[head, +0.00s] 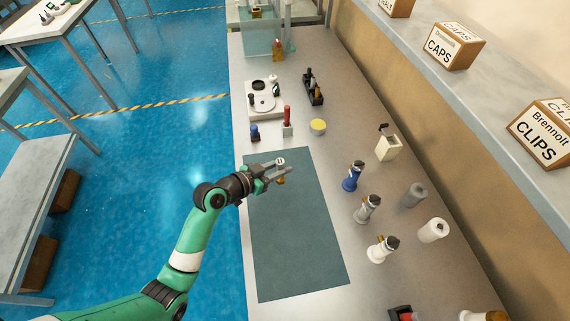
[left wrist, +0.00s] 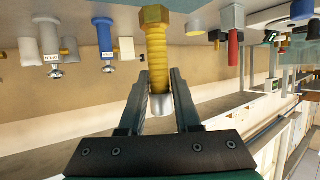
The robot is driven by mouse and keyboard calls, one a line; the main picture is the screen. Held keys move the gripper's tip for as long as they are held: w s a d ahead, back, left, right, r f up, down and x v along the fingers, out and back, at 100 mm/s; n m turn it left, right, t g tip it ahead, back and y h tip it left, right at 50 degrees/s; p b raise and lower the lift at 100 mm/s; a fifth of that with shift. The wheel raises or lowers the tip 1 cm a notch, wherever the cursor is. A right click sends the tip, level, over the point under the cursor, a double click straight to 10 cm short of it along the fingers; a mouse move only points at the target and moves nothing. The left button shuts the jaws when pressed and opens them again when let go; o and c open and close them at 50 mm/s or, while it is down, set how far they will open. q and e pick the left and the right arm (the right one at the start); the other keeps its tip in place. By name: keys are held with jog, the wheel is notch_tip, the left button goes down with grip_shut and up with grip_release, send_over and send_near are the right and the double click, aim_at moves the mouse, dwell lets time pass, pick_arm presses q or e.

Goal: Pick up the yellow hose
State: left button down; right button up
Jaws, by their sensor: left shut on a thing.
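The yellow hose (left wrist: 156,50) shows large in the left wrist view. It has a ribbed body, a brass hex end and a silver end. My left gripper (left wrist: 157,82) is shut on it near the silver end. In the head view my left gripper (head: 281,167) is over the top part of the dark mat (head: 290,235). A small brass-yellow part of the hose (head: 281,181) shows below the fingers. The rest of the hose is hidden there. My right gripper is not in view.
Blue (head: 351,178), silver (head: 367,208) and white (head: 382,249) fittings stand right of the mat. Beyond it are a red-topped part (head: 287,121), a yellow disc (head: 318,126) and a black rack (head: 314,90). The lower mat is clear. Boxes (head: 453,46) stand on the right shelf.

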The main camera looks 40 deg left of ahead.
pick_arm(q)
jog(key=s+d+r+p, duration=0.3)
jog(key=s+r+p, duration=0.2)
jog(key=s, duration=0.5)
jog(key=shift+d+r, duration=0.25)
jog(key=shift+r, duration=0.25)
